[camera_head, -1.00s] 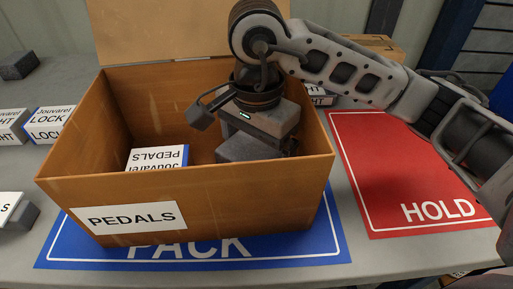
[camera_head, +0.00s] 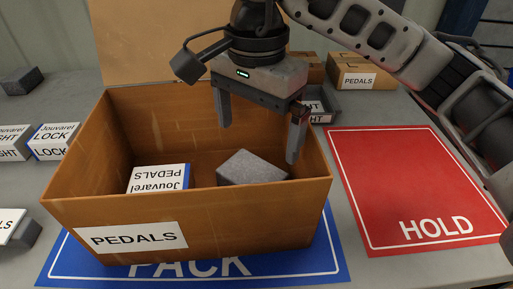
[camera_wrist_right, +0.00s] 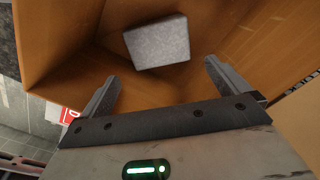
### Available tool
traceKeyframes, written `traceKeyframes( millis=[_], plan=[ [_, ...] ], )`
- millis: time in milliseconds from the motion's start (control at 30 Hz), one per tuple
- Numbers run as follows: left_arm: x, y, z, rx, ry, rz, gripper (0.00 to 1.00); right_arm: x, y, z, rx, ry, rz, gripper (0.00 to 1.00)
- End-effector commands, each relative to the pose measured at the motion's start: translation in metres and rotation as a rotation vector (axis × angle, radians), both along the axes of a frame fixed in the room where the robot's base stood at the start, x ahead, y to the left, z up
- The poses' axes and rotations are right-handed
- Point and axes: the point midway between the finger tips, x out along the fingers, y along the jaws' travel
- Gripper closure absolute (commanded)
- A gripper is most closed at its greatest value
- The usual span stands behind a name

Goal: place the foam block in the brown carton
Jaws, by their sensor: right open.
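The brown carton (camera_head: 215,222), labelled PEDALS, stands open on the blue PACK mat (camera_head: 290,262). The grey foam block (camera_head: 252,167) lies inside it at the right, apart from the fingers. A white Jouvarel PEDALS box (camera_head: 158,178) lies inside at the left. My right gripper (camera_head: 260,140) is open and empty above the foam block, its fingers over the carton. In the right wrist view the foam block (camera_wrist_right: 157,42) lies beyond the open fingertips (camera_wrist_right: 160,80). My left gripper is not in view.
The red HOLD mat (camera_head: 415,190) to the right is bare. White LOCK boxes (camera_head: 55,140) and another foam block (camera_head: 20,82) sit at the left.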

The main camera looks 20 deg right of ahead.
Motion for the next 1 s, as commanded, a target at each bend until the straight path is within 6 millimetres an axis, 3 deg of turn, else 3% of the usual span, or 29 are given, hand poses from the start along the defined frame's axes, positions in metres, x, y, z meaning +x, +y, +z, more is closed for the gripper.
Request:
traceKeyframes(
  millis=[33, 200, 633, 767, 1000],
  plan=[
    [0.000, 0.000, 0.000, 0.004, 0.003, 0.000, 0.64, 0.001, 0.000, 0.011, -0.001, -0.004, -0.002, 0.00],
    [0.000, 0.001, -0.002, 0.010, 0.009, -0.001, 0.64, 0.000, 0.000, 0.027, -0.001, -0.001, -0.002, 0.00],
    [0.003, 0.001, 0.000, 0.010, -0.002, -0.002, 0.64, 0.000, 0.000, 0.029, 0.000, 0.002, -0.001, 0.00],
    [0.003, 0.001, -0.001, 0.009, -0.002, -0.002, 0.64, 0.000, 0.000, 0.020, -0.001, 0.003, 0.000, 0.00],
    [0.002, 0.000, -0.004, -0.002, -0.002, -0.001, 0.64, -0.001, 0.000, -0.022, 0.000, 0.007, 0.001, 0.00]
  ],
)
